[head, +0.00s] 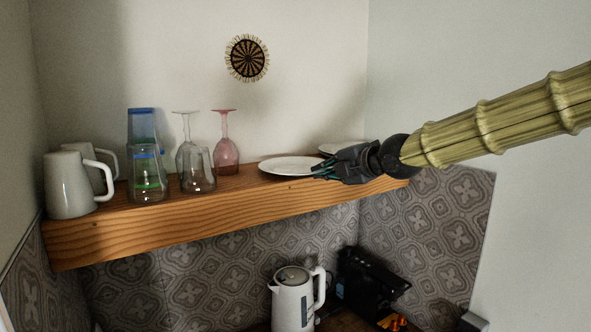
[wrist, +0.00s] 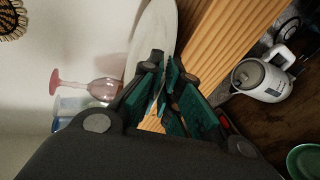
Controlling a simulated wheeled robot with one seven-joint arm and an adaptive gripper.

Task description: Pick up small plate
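A small white plate (head: 290,166) lies flat at the right part of the wooden shelf, and it also shows in the wrist view (wrist: 153,32). My gripper (head: 317,171) is at the plate's right edge, coming in from the right. In the wrist view my gripper (wrist: 167,68) has its teal-padded fingers drawn close together, with the plate's rim between their tips. The fingers hide that part of the rim. I see no clear gap between the plate and the shelf.
A second white plate (head: 338,147) is partly hidden behind my gripper. Glasses (head: 198,170), a pink wine glass (head: 226,150) and white mugs (head: 70,184) stand left along the shelf (head: 220,213). A kettle (head: 293,300) and a black machine (head: 365,282) are below.

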